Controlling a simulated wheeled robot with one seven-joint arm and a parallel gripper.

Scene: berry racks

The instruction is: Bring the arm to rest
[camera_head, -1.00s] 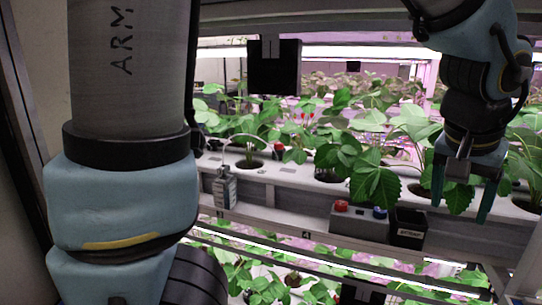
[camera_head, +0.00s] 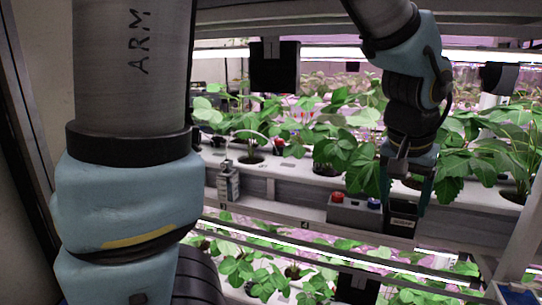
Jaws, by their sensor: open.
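My gripper (camera_head: 403,203) hangs at the right of the head view with its fingers pointing down. Its two teal fingers are apart, and I see nothing between them that it holds. The fingers are in front of the strawberry plants and the black box on the rack's front edge. I cannot tell whether they touch the box. My upper arm and its blue joints fill the left side of the view.
A white planter rack (camera_head: 285,172) with leafy plants (camera_head: 345,160) runs behind the gripper. A lower plant tier is lit below.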

